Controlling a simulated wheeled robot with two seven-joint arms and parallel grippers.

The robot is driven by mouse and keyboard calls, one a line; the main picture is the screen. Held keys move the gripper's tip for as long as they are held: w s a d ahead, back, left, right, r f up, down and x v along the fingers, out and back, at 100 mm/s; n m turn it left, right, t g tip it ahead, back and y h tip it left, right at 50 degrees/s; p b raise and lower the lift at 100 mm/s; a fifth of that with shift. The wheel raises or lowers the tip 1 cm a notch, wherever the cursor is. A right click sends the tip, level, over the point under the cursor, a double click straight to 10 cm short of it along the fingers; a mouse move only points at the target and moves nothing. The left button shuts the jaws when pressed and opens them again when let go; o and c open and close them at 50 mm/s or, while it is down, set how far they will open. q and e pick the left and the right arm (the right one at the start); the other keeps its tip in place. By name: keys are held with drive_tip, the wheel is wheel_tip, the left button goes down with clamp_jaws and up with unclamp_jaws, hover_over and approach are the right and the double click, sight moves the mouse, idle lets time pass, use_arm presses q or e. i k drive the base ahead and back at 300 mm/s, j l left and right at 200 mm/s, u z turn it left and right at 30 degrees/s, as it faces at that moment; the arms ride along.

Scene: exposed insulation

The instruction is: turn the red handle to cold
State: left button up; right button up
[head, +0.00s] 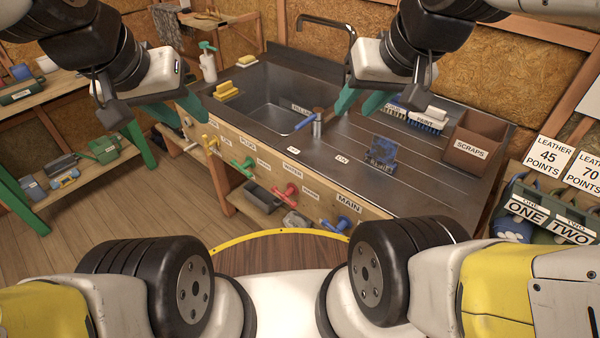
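The red handle (285,190) sticks out from the front panel of the workbench, between a green handle (243,166) and a blue handle (345,226). Small white labels are beside it, too small to read surely, so its setting cannot be told. My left gripper (167,145) is open and empty, left of the bench front and well apart from the red handle. My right gripper (353,113) is open and empty over the bench top, above and behind the red handle.
A yellow handle (212,141) is on the front panel. Wooden floor lies open at left.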

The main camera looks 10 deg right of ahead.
sight(291, 189)
drive_tip(key=k+l+u, duration=0.15)
drive_tip(key=u, duration=0.3)
drive_tip(key=k+l+u, duration=0.1)
drive_tip(key=k+u, duration=0.2)
drive_tip(key=u, duration=0.15)
drive_tip(key=k+u, duration=0.2)
drive_tip(key=u, duration=0.25)
